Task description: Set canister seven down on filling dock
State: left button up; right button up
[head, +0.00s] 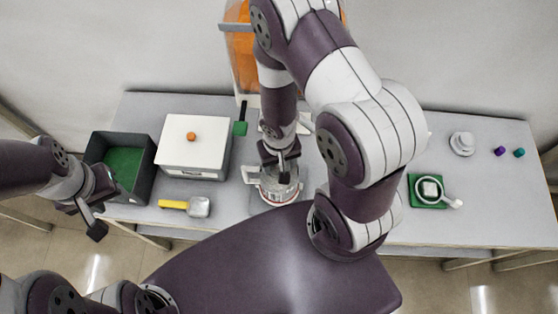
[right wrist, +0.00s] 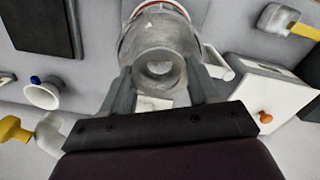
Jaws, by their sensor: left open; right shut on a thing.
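A clear greyish canister with a red-orange ring (head: 280,190) is in my right gripper (head: 280,165) near the table's front middle. In the right wrist view the canister (right wrist: 158,48) sits between the two fingers of the right gripper (right wrist: 160,85), which are shut on it. No number is readable on it. My arm hides part of it, and I cannot tell whether its base touches a surface. No filling dock is clearly recognisable. My left gripper (head: 86,219) is open and empty, off the table's front left edge.
A white box with an orange knob (head: 193,150), a dark green-floored bin (head: 150,165) and a yellow-handled scoop (head: 198,207) stand left. A green pad (head: 414,201) with a white round item lies right. In the right wrist view, a dark slab (right wrist: 45,25) and white cup (right wrist: 42,97) show.

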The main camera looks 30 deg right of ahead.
jog(key=shift+f+b, duration=0.65)
jog(key=shift+f, duration=0.05)
jog(key=o, duration=1.6)
notch_tip(320, 180, up, 13)
jog(key=p, duration=0.8)
jog(key=shift+f, duration=0.1)
jog(key=n+b, duration=0.1)
jog(key=b, duration=0.5)
jog(key=n+t+b, duration=0.1)
jog(key=b, duration=0.5)
jog(key=shift+w+d+r+b, duration=0.2)
jog(key=shift+w+r+b, duration=0.05)
jog(key=shift+r+b, duration=0.15)
